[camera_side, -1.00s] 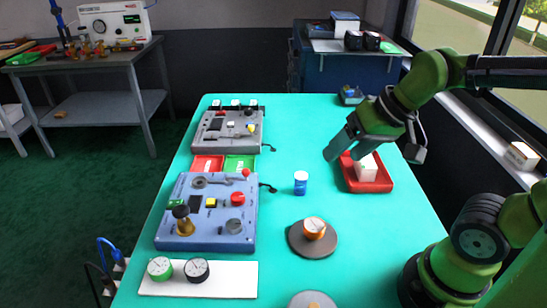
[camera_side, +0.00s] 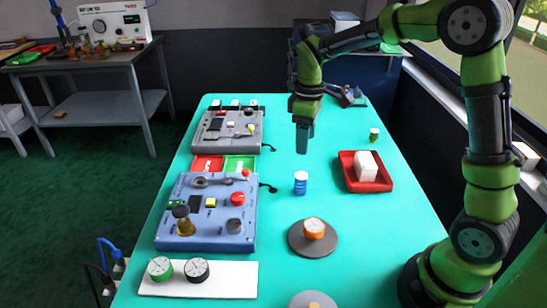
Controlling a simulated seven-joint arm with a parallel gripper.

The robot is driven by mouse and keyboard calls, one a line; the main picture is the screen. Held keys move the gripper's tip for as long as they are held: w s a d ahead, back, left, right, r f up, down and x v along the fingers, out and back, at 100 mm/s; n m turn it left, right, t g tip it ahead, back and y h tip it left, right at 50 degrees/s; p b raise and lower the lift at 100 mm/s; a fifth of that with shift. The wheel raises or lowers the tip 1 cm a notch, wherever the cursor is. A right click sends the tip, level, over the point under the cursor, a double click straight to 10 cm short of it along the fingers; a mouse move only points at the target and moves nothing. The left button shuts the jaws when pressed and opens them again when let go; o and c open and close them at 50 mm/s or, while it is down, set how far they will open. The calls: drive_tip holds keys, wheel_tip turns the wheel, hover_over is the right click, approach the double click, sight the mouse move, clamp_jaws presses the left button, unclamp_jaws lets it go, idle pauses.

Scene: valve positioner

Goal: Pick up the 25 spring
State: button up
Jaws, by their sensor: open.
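I cannot read a 25 on anything, so I cannot tell which thing is the 25 spring. A small blue cylinder with a pale band (camera_side: 300,183) stands upright on the green table, left of the red tray.
The red tray (camera_side: 383,184) holds a white block (camera_side: 366,166). A round grey stand with an orange-rimmed gauge (camera_side: 313,229) is in front. A blue valve box (camera_side: 205,230) and a grey panel (camera_side: 228,133) line the left. A grey device (camera_side: 350,97) stands at the back.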

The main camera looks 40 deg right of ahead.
sight(303, 175)
wheel_tip(303, 175, down, 15)
drive_tip(key=shift+a+r, duration=0.1)
drive_tip(key=shift+r, duration=0.05)
idle(0.4)
drive_tip(key=shift+c, duration=0.3)
drive_tip(key=c, duration=1.1)
